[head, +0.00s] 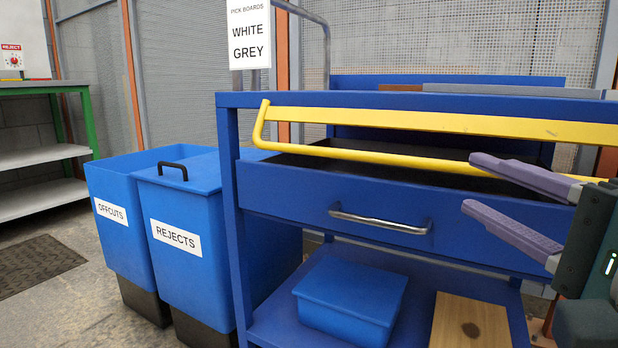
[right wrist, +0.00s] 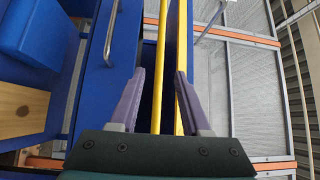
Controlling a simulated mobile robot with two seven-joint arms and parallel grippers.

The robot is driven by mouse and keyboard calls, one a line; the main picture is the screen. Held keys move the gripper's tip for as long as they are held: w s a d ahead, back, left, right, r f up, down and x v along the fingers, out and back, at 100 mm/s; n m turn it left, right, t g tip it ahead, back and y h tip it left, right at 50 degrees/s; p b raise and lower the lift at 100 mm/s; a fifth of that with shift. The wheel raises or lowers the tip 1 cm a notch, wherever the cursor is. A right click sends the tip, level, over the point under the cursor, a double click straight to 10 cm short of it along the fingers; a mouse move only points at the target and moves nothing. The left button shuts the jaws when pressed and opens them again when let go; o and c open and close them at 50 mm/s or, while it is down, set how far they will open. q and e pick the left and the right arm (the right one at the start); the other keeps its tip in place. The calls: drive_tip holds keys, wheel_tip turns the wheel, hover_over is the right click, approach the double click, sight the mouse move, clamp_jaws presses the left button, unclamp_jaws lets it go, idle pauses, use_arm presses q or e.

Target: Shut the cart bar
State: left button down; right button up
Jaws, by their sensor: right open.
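The blue cart (head: 228,160) has a flat yellow strip (head: 400,120) along its upper front. A round yellow bar (head: 370,157) runs below the strip, joined to it by a bend at the left end. In the right wrist view the bar (right wrist: 160,30) and strip (right wrist: 182,40) run side by side lengthwise. My right gripper (head: 470,183) is open at the cart's right side, its fingers pointing left. In the right wrist view the bar passes between the fingers (right wrist: 159,72) in the picture; I see no grip on it. My left gripper is not in view.
Below the bar is a blue drawer (head: 290,195) with a metal handle (head: 380,220), its dark inside showing. The lower shelf holds a blue lidded box (head: 350,295) and a wooden board (head: 470,320). Offcuts (head: 110,185) and rejects (head: 190,215) bins stand left of the cart.

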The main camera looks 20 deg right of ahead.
sight(438, 166)
drive_tip(key=w+b, duration=0.1)
drive_tip(key=w, duration=0.1)
drive_tip(key=w+b, duration=0.1)
drive_tip(key=w, duration=0.2)
drive_tip(key=w+b, duration=0.1)
drive_tip(key=w, duration=0.2)
drive_tip(key=shift+d+r, duration=0.15)
drive_tip(key=shift+d, duration=0.25)
drive_tip(key=shift+w, duration=0.45)
drive_tip(key=shift+r, duration=0.1)
drive_tip(key=c, duration=0.7)
clamp_jaws()
